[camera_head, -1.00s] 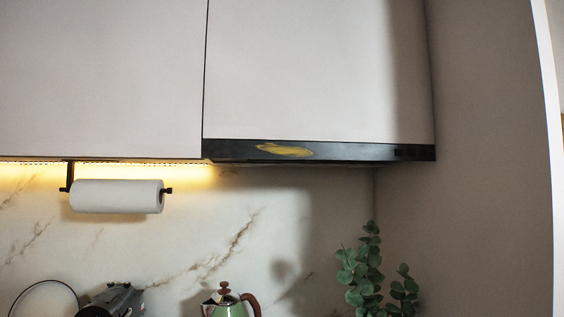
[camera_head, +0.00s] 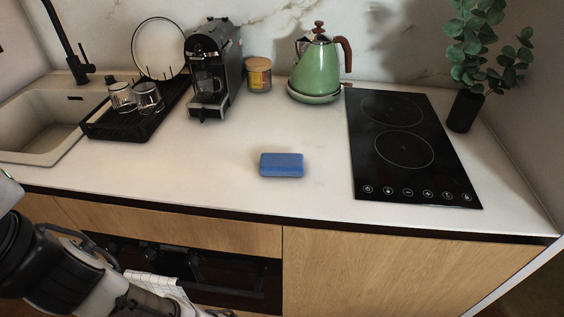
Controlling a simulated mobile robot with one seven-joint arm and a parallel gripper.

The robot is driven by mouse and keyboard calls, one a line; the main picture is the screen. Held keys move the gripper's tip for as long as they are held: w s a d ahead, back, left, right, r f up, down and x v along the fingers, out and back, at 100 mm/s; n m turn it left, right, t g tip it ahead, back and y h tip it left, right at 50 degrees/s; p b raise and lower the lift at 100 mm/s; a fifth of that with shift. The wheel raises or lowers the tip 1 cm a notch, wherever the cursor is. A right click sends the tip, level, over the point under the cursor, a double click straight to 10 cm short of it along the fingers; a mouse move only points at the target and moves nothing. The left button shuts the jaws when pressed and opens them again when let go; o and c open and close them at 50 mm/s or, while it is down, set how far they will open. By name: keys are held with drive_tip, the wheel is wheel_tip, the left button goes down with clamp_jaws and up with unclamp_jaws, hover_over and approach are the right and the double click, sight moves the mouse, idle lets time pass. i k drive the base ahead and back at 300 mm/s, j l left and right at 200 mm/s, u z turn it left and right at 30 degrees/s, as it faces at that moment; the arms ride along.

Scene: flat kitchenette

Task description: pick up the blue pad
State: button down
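The blue pad (camera_head: 281,165) is a small rounded block lying flat on the white countertop (camera_head: 232,185), near the middle of the head view. It sits left of the black cooktop, with bare counter around it. Part of my arm shows at the lower left, in front of the cabinets and below the counter edge. My gripper's fingers cannot be made out, so I cannot see whether it is open or shut. Nothing touches the pad.
A green kettle (camera_head: 317,70), a lidded jar (camera_head: 258,75) and a coffee machine (camera_head: 211,75) stand behind the pad. A dish rack (camera_head: 113,128) with glasses and the sink (camera_head: 40,115) are left. The cooktop (camera_head: 378,180) and a potted plant (camera_head: 465,108) are right.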

sight(270, 164)
drive_tip(key=k+l+u, duration=0.1)
drive_tip(key=u, duration=0.15)
drive_tip(key=i+l+u, duration=0.1)
drive_tip(key=l+u, duration=0.2)
drive_tip(key=i+l+u, duration=0.1)
drive_tip(key=l+u, duration=0.25)
